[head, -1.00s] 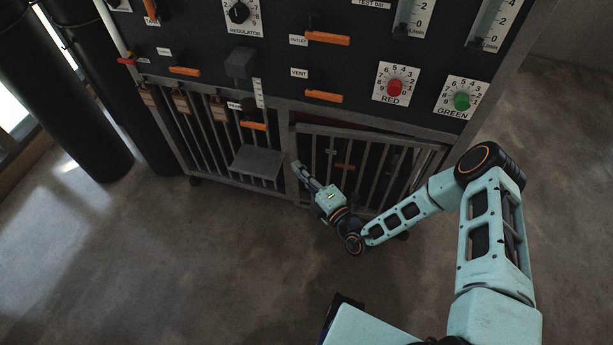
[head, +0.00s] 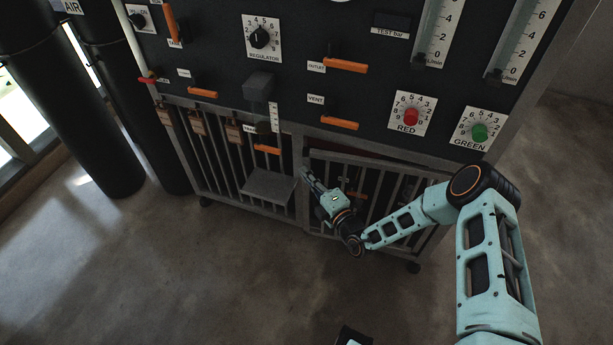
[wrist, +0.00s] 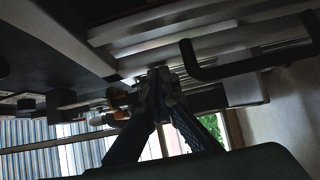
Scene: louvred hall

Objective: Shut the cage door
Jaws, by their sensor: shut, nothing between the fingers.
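The cage door (head: 375,163) is a grey barred panel in the lower right half of the cabinet in the head view. A dark gap shows between its top rail and the frame above, so it looks slightly ajar. My gripper (head: 307,174) is at the door's left edge, beside the middle post. I cannot tell whether it touches the door. In the wrist view my gripper (wrist: 158,84) has its dark fingers together and empty, close to pale bars. A dark bar-shaped handle (wrist: 250,66) shows to their right. My arm hides part of the door's right side.
Above the door are an orange vent lever (head: 340,125), a red knob (head: 411,117) and a green knob (head: 479,132). A grey ledge (head: 268,187) sticks out left of my gripper. Black cylinders (head: 85,120) stand at the left.

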